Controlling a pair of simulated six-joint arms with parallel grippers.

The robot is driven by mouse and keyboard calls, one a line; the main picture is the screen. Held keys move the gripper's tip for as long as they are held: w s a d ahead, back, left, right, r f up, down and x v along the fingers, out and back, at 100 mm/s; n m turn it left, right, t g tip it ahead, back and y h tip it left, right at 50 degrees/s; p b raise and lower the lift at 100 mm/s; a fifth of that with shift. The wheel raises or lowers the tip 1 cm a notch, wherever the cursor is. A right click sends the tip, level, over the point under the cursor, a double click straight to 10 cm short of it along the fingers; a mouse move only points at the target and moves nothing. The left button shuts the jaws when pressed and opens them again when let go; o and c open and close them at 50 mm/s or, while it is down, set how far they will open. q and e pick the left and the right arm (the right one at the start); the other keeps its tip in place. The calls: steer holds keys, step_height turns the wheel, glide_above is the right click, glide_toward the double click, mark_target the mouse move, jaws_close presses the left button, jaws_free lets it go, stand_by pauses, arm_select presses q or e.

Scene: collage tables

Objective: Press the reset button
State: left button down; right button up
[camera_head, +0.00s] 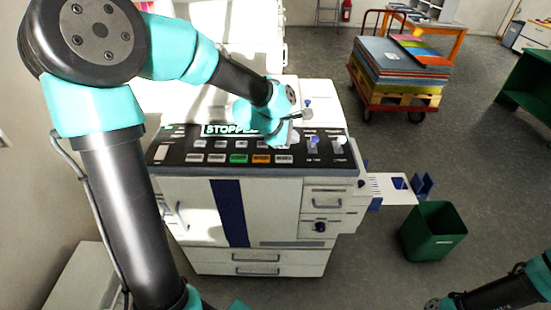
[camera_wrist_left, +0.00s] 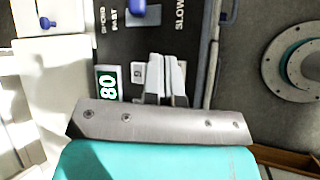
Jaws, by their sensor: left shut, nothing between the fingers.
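The control panel (camera_head: 200,147) is a black strip across the top front of a white machine. It carries a display reading "STOPPED" (camera_head: 222,130) and a row of buttons, including a green one (camera_head: 238,159) and an orange one (camera_head: 261,159). I cannot read which button is the reset button. My left gripper (camera_head: 291,138) is over the right part of the panel, above the row, partly hidden by its wrist. In the left wrist view its fingers (camera_wrist_left: 165,80) are shut and empty, beside a green-lit display (camera_wrist_left: 107,85); contact cannot be told.
Blue-and-white levers (camera_head: 313,142) stand right of the gripper. A side tray (camera_head: 388,188) sticks out at the machine's right. A green bin (camera_head: 433,230) stands on the floor nearby, and a loaded cart (camera_head: 400,75) behind. Part of my right arm shows at lower right.

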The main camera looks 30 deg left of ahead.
mark_target(284, 159)
arm_select(q)
steer(key=a+r+n+t, duration=0.1)
steer(key=a+r, duration=0.1)
steer(key=r, duration=0.1)
steer(key=shift+a, duration=0.15)
steer(key=shift+f, duration=0.15)
steer(key=shift+f, duration=4.35)
steer(key=shift+f, duration=0.1)
steer(key=shift+f, duration=0.3)
steer(key=shift+f, duration=0.4)
steer(key=shift+r, duration=0.85)
